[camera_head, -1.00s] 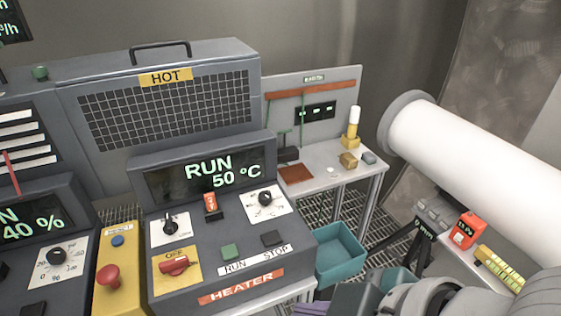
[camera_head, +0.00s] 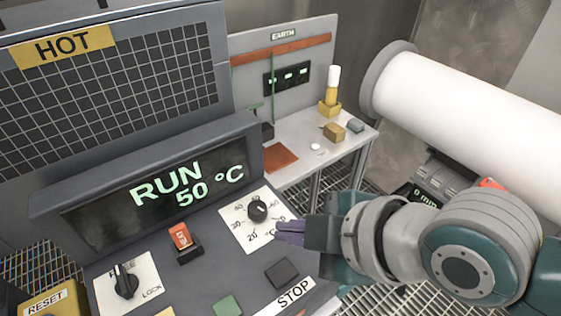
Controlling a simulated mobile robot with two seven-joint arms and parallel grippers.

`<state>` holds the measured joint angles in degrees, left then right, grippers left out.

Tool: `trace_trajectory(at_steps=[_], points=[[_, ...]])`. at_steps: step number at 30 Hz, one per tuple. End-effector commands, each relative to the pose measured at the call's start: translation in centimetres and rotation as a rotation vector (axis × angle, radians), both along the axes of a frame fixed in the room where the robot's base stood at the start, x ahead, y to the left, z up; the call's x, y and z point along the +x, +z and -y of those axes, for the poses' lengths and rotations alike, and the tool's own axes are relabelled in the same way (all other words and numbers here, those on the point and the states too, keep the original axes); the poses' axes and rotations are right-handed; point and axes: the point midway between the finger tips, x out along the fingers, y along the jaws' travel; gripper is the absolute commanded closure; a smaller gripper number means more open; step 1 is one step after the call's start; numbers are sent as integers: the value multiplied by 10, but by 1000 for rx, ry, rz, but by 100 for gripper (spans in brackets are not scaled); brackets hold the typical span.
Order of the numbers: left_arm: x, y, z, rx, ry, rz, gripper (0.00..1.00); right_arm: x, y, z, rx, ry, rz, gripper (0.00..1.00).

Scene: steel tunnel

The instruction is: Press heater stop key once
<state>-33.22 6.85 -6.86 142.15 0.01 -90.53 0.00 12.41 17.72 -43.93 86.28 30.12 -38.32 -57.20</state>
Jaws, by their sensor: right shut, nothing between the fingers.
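The heater panel (camera_head: 218,258) fills the lower middle of the head view, with its display (camera_head: 165,195) reading RUN 50 °C. The stop key (camera_head: 282,272) is a dark square key on the panel, beside the STOP label (camera_head: 293,292). The green run key (camera_head: 228,306) is to its left at the bottom edge. My right gripper (camera_head: 282,232) is shut and empty. In the picture its tip is just above the stop key, near the temperature dial (camera_head: 258,210); the height above the panel is hard to judge. My left gripper is not in view.
A red rocker switch (camera_head: 181,237) and a FREE/LOCK knob (camera_head: 126,281) stand up from the panel to the left. The HOT cabinet (camera_head: 120,90) rises behind. A side table (camera_head: 300,155) with small items and a large white cylinder (camera_head: 460,120) are at the back right.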

Motion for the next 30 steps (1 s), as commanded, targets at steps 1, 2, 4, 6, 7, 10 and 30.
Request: trace_trajectory(at_steps=[1, 2, 4, 6, 7, 10, 30], points=[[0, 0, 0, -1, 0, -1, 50, 0, 0, 0, 0, -1, -1, 100], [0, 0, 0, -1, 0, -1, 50, 0, 0, 0, 0, -1, -1, 100], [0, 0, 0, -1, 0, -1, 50, 0, 0, 0, 0, -1, -1, 100], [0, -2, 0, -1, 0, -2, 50, 0, -1, 0, 0, -1, -1, 100], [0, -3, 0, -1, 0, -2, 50, 0, -2, 0, 1, -1, -1, 100], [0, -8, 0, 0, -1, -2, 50, 0, -8, 0, 1, -1, -1, 100], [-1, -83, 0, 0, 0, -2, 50, 0, -87, 0, 0, -2, -1, 100]])
